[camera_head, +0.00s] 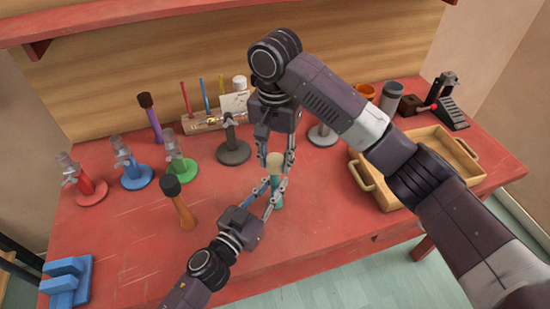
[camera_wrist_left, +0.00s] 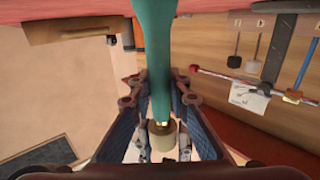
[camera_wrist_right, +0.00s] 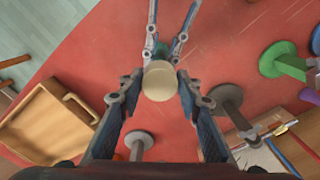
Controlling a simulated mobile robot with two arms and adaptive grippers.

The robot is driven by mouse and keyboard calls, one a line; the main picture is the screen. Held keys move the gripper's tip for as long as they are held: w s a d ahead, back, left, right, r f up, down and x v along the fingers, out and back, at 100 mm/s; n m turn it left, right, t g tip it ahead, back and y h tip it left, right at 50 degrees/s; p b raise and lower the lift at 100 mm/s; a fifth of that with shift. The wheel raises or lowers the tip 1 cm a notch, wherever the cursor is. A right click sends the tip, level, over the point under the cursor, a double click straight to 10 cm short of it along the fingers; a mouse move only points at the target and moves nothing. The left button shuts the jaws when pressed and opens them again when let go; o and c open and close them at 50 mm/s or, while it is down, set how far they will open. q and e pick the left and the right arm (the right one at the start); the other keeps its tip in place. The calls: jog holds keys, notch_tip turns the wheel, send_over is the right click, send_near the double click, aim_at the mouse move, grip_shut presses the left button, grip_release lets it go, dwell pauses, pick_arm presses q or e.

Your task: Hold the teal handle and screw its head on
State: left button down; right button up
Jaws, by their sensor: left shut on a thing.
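The teal handle (camera_head: 278,198) stands upright over the middle of the table. It runs down the left wrist view (camera_wrist_left: 155,50). My left gripper (camera_head: 268,190) is shut on it from the front. The cream head (camera_head: 274,160) sits at the handle's top end; a bit of brass (camera_wrist_left: 161,123) shows between handle and head (camera_wrist_left: 163,138). I cannot tell how far the head is seated. My right gripper (camera_head: 275,158) comes from above with its fingers on either side of the head. In the right wrist view gaps show between its fingers and the head (camera_wrist_right: 160,81), so it looks open.
An orange mallet (camera_head: 184,211) and a purple mallet (camera_head: 152,120) stand at left, near red (camera_head: 90,190), blue (camera_head: 135,176) and green (camera_head: 180,168) clamp stands. A grey stand (camera_head: 233,152) is behind the handle. A wooden tray (camera_head: 375,193) is at right.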

jog(key=o, duration=0.4)
notch_tip(320, 180, up, 12)
dwell(0.5)
pick_arm(q)
jog(key=c, duration=1.7)
grip_release()
jog(key=shift+c, duration=0.2)
jog(key=shift+s, duration=0.1)
jog(key=v, duration=1.1)
jog(key=shift+s+a, duration=0.2)
jog(key=shift+s, duration=0.15)
